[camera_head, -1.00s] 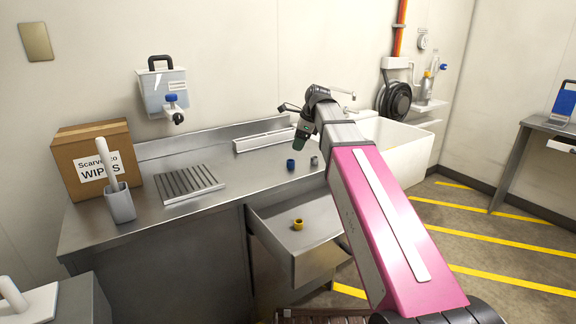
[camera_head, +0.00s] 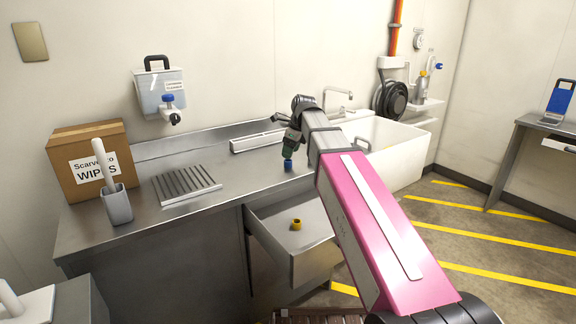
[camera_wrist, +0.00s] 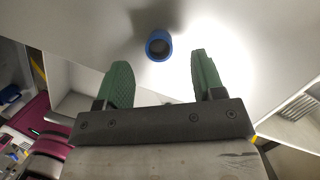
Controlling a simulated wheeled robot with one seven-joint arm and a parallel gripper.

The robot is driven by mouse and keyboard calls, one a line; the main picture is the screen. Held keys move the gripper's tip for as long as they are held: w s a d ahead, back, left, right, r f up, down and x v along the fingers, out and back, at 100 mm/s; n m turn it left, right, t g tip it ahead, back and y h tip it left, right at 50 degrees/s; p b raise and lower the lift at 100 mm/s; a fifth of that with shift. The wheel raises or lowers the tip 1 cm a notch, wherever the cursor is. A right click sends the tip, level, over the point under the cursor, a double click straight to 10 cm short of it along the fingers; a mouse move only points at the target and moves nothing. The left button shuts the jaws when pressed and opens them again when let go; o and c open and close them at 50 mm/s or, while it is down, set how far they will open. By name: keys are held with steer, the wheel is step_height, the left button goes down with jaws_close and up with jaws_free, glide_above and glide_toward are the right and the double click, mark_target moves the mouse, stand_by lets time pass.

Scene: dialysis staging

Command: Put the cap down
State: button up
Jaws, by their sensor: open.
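A blue cap (camera_head: 288,165) stands on the steel counter (camera_head: 235,185), just below my gripper (camera_head: 289,153) in the head view. In the wrist view the blue cap (camera_wrist: 158,46), a hollow ring shape, lies just beyond the two green fingertips of my gripper (camera_wrist: 160,65), roughly midway between them. The fingers are open with nothing held, and a gap shows between them and the cap. A yellow cap (camera_head: 297,224) sits in the open drawer (camera_head: 310,255). A dark round thing (camera_wrist: 10,94) at the wrist view's left edge may be another cap.
A cardboard wipes box (camera_head: 90,165), a grey holder with a white handle (camera_head: 117,205) and a drain grid (camera_head: 187,185) occupy the counter's left. A long white tray (camera_head: 257,142) lies at the back. A white sink (camera_head: 400,150) is at right. The drawer juts out in front.

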mark_target(288, 161)
steer(key=shift+x, duration=2.5)
steer(key=shift+s+d, duration=0.1)
steer(key=c, duration=1)
steer(key=shift+c, duration=0.2)
